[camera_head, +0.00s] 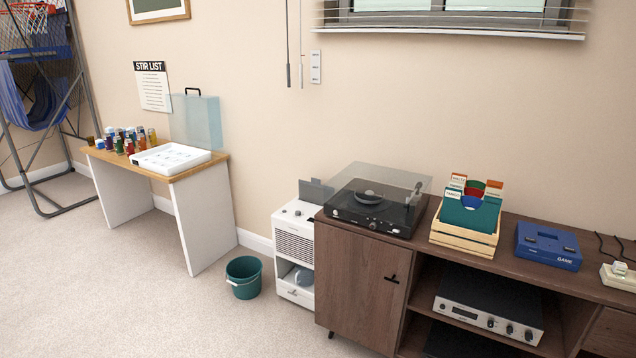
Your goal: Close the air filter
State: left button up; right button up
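A white floor appliance with a grille (294,246), which looks like the air filter unit, stands on the floor against the wall, left of the wooden cabinet. A grey panel (316,191) stands up at its top right, behind the top face, like a raised lid or a filter; I cannot tell which. Low on its front is a recess with a rounded grey-blue thing (303,277) inside, above a white drawer-like front (295,292). The cabinet hides part of its right side. Neither of my grippers is in view.
A brown cabinet (361,284) borders the appliance on the right and carries a turntable (370,205), a record crate (463,236) and a blue console (547,246). A green bucket (244,278) stands left of the appliance, near a desk (205,220). Carpet (130,290) in front is clear.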

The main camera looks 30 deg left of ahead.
aim_at(313, 192)
jog(key=i+j, duration=0.35)
jog(key=i+j+z, duration=0.1)
jog(key=i+j, duration=0.2)
jog(key=j, duration=0.3)
